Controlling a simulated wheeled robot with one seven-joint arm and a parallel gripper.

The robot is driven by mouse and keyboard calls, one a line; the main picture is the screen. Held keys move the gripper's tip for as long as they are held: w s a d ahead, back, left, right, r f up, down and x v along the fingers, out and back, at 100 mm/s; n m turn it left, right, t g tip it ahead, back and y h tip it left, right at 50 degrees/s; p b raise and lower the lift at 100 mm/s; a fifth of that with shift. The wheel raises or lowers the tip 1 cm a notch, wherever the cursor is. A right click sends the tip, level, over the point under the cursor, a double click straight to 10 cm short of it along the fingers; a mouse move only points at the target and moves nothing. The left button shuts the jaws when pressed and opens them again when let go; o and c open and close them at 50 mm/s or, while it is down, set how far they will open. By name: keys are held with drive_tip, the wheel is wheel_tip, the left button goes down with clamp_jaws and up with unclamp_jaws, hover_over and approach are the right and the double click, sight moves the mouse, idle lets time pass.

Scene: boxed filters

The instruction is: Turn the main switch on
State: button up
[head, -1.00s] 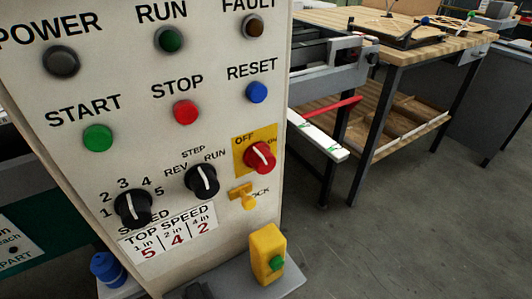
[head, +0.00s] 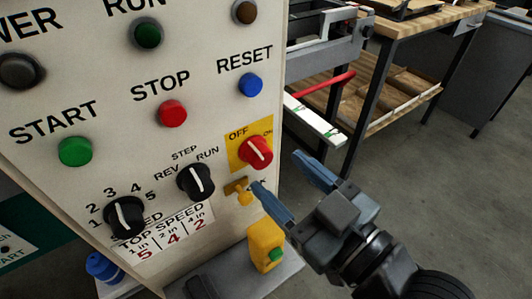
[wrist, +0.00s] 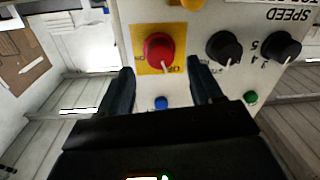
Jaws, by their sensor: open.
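The main switch (head: 256,152) is a red rotary knob on a yellow plate marked OFF and ON, low on the right of the panel face. Its white pointer line aims at the upper left, towards OFF. My gripper (head: 276,169) is open and empty, with one blue finger near the yellow lock piece (head: 240,191) and the other out to the right of the panel edge. In the wrist view the panel is upside down; the red knob (wrist: 158,52) shows between and beyond the two fingers. I cannot tell whether anything touches.
The black step knob (head: 196,182) and speed knob (head: 124,217) are left of the switch, the blue RESET button (head: 250,84) above it. A yellow box with a green button (head: 266,246) stands below on a grey ledge. A wooden workbench (head: 420,28) is behind; open floor lies right.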

sight(264, 161)
drive_tip(key=shift+p+x, duration=0.4)
drive_tip(key=shift+x, duration=2)
drive_tip(key=c, duration=1)
